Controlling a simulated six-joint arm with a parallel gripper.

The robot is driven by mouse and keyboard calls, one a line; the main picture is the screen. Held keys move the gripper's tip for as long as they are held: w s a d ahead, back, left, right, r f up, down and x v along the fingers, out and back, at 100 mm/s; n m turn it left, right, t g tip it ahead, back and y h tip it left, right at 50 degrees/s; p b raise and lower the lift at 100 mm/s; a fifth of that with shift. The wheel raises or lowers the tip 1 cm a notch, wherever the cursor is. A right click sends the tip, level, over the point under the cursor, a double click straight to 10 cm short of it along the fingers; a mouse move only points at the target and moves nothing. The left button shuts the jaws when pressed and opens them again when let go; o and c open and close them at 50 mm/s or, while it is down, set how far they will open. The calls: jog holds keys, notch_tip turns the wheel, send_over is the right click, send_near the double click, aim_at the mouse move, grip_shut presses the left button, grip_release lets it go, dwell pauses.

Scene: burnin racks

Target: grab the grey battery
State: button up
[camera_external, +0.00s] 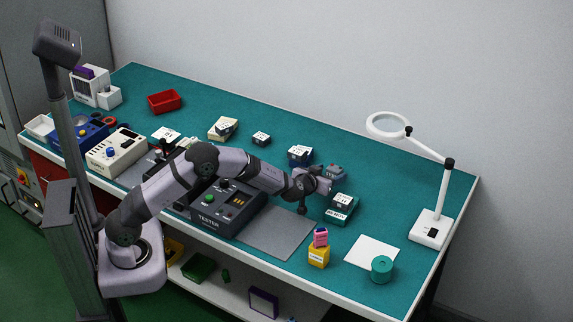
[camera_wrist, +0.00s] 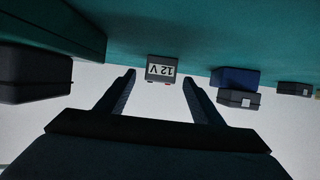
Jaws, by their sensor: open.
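The grey battery (camera_wrist: 161,69) shows in the wrist view with a "12 V" label, upside down in the picture, and small red spots at its edge. It appears between the two fingertips of my gripper (camera_wrist: 159,80), which are apart with nothing held. The battery looks a little beyond the tips; the exact gap is hard to tell. In the external view the grey battery (camera_external: 336,171) sits on the teal bench top, just beyond my gripper (camera_external: 325,184), partly hidden by it.
A dark battery (camera_wrist: 35,75) on a teal block (camera_wrist: 55,28) stands close on the wrist view's left. A dark battery (camera_wrist: 238,98) with a blue block (camera_wrist: 235,78) stands on the right, with a black battery (camera_wrist: 294,89) farther right. The tester (camera_external: 228,208) lies below my arm.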

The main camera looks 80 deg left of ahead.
aim_at(332, 171)
jog(key=shift+x, duration=1.15)
jog(key=c, duration=1.3)
jog(key=shift+o, duration=0.2)
jog(key=shift+r, duration=0.1)
notch_tip(332, 171, up, 10)
jog(key=shift+p, duration=0.85)
